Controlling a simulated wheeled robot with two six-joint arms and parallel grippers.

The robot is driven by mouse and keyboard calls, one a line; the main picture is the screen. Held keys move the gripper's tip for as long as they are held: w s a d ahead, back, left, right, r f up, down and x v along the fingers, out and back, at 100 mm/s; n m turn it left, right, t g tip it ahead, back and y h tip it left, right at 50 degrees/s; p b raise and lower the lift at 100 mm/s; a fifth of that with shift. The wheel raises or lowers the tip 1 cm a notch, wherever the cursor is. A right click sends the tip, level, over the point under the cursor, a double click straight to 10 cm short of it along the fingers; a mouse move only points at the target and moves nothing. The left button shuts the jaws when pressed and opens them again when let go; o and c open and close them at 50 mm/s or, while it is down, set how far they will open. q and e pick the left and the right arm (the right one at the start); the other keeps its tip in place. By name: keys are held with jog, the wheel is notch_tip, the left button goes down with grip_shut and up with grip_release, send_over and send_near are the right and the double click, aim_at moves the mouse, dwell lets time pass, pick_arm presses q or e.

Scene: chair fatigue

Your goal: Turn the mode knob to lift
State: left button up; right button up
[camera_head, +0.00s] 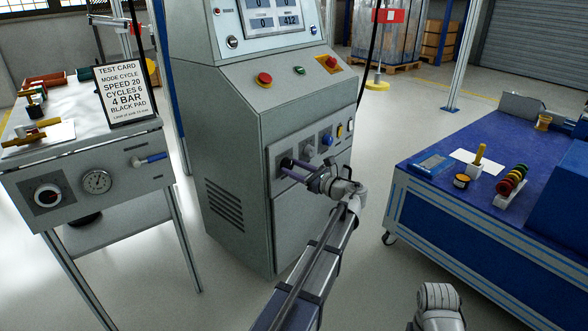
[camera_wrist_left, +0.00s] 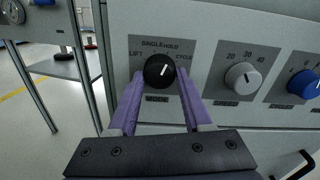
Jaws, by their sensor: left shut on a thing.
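The black mode knob (camera_wrist_left: 159,71) is on a grey plate marked LIFT, SINGLE, HOLD and CYCLE, with MODE below it. Its white pointer line tilts up and slightly right, away from LIFT at the left. My left gripper (camera_wrist_left: 160,85) is shut on the knob, its two purple fingers on either side of it. In the head view my left gripper (camera_head: 284,170) reaches the front panel of the grey console (camera_head: 228,130), and the knob is mostly hidden by the fingers. My right gripper is not in view.
A grey speed knob (camera_wrist_left: 242,78) and a blue knob (camera_wrist_left: 304,83) sit right of the mode knob. A test card (camera_head: 124,92) stands on the left table (camera_head: 85,160). A blue workbench (camera_head: 440,215) stands at the right, with clear floor before it.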

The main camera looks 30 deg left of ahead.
pick_arm(q)
grip_shut()
jog(key=n, duration=0.6)
jog(key=shift+w+n, duration=0.1)
jog(key=shift+n, duration=0.2)
jog(key=n, duration=0.4)
jog(key=shift+n, duration=0.3)
jog(key=shift+r+n, duration=0.1)
jog(key=shift+n, duration=2.2)
